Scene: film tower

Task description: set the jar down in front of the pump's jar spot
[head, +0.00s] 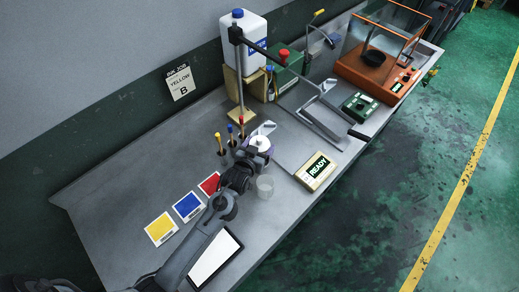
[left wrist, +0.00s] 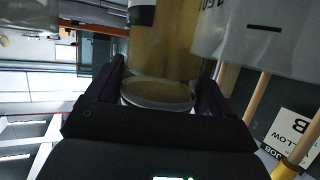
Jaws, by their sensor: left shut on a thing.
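My left gripper (head: 258,150) is shut on a small round jar (head: 261,142) with a pale top, over the middle of the bench. In the left wrist view the round end of the jar (left wrist: 157,93) sits between the two dark fingers. Whether its underside touches the bench cannot be told. Behind it stands a white jug (head: 246,38) with a blue cap on a tan wooden stand, with a dark upright post (head: 238,75) in front. Which part is the pump's jar spot is not clear. My right gripper is not in view.
A clear cup (head: 265,186) stands close beside the gripper. Brushes in holders (head: 230,140) stand just left of the jar. A READY box (head: 316,171) and a metal frame (head: 322,108) are to the right. Yellow, blue and red cards (head: 187,206) lie left. The bench's left end is clear.

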